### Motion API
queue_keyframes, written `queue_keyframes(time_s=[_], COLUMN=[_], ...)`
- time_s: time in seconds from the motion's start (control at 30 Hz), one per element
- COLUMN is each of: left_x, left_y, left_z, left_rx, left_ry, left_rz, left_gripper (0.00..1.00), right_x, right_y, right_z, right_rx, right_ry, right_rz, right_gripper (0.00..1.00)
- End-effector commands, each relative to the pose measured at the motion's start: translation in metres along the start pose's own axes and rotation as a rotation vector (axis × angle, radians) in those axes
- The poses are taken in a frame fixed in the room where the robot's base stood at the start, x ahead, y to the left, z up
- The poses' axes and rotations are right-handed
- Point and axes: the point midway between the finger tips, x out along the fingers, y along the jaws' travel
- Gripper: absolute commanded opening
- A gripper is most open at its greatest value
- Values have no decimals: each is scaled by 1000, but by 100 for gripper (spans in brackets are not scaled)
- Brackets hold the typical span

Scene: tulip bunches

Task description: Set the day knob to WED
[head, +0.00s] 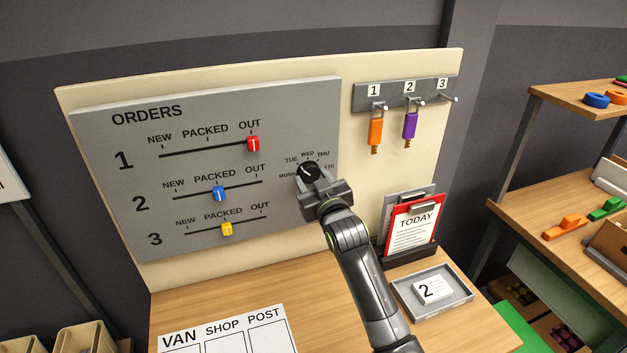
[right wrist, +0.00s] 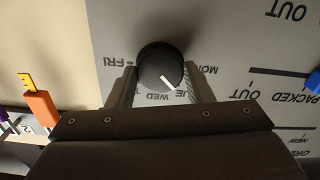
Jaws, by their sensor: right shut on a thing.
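The black day knob (head: 307,171) sits on the grey ORDERS board (head: 120,180), at its right side, with day labels from MON to FRI around it. My right gripper (head: 313,181) is shut on the knob, one finger on each side. In the right wrist view the knob (right wrist: 160,66) shows upside down between the fingers, and its white pointer line aims at about TUE, on the side toward WED. THU is hidden in that view. My left gripper is not in view.
Red, blue and yellow sliders (head: 253,144) are left of the knob. Orange and purple key tags (head: 376,132) hang at the upper right. A red TODAY clipboard (head: 411,228) and a grey tray (head: 458,299) with a number 2 card stand right of my arm.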

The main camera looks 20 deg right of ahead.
Motion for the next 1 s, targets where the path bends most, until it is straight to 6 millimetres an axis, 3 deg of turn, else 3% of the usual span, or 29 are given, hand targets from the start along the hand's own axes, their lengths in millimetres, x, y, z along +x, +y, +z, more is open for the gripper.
queue_keyframes(time_s=[1.0], left_x=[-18], left_y=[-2], left_z=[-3], left_rx=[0], left_ry=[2], left_rz=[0], left_gripper=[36], right_x=[0], right_y=[0], right_z=[-1], right_rx=[683], right_ry=[0], right_rz=[0], right_gripper=[24])
